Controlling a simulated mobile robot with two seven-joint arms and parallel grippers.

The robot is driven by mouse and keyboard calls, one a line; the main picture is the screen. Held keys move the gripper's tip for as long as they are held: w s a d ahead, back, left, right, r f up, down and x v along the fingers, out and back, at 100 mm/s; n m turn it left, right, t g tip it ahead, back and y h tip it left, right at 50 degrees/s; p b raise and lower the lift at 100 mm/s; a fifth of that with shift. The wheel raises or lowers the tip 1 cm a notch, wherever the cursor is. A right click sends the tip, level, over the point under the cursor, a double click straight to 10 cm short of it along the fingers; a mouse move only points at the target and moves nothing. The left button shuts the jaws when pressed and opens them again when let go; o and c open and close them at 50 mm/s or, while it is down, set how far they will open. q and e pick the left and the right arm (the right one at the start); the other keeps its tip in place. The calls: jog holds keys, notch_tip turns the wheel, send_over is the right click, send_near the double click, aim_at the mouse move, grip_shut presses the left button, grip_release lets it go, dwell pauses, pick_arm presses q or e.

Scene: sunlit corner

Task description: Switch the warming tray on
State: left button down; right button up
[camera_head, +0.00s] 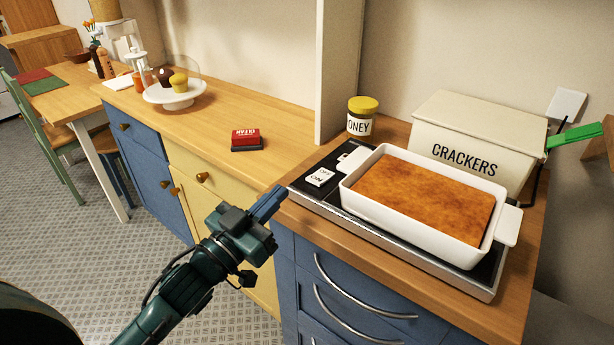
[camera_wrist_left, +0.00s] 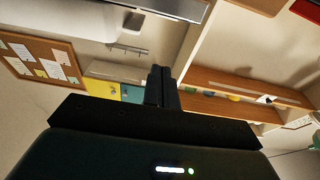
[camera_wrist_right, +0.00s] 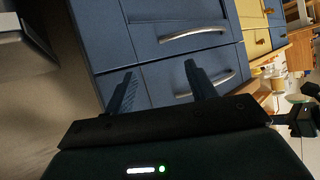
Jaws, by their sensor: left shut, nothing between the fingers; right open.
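The warming tray (camera_head: 385,241) is a dark slab with a metal edge on the right-hand counter. Its white rocker switch (camera_head: 320,177), marked ON and OFF, sits at its left end; I cannot tell which side is pressed. A white baking dish (camera_head: 420,232) with a browned bake stands on the tray. My left gripper (camera_head: 270,202) is shut and empty, in front of the counter edge, left of and nearer than the switch, apart from it. Its shut fingers show in the left wrist view (camera_wrist_left: 161,85). My right gripper (camera_wrist_right: 160,82) is open and empty, facing blue drawers.
A honey jar (camera_head: 362,116) and a crackers box (camera_head: 470,138) stand behind the tray. A red and black block (camera_head: 246,139) lies on the left counter, with a cake stand (camera_head: 174,98) farther back. An upright panel (camera_head: 338,70) rises behind the tray's left end. Drawer handles (camera_head: 350,297) project below.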

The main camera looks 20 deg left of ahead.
pick_arm(q)
notch_tip(320, 180, up, 2)
jog(key=p, duration=0.2)
send_over(307, 190)
jog(key=shift+w+d+r, duration=0.1)
jog(key=shift+w+r, duration=0.1)
jog(key=shift+w, duration=0.25)
jog(key=f, duration=0.1)
jog(key=f+b, duration=0.1)
jog(key=f, duration=0.1)
jog(key=shift+s, duration=0.3)
jog(key=shift+s+f, duration=0.1)
jog(key=shift+f, duration=0.55)
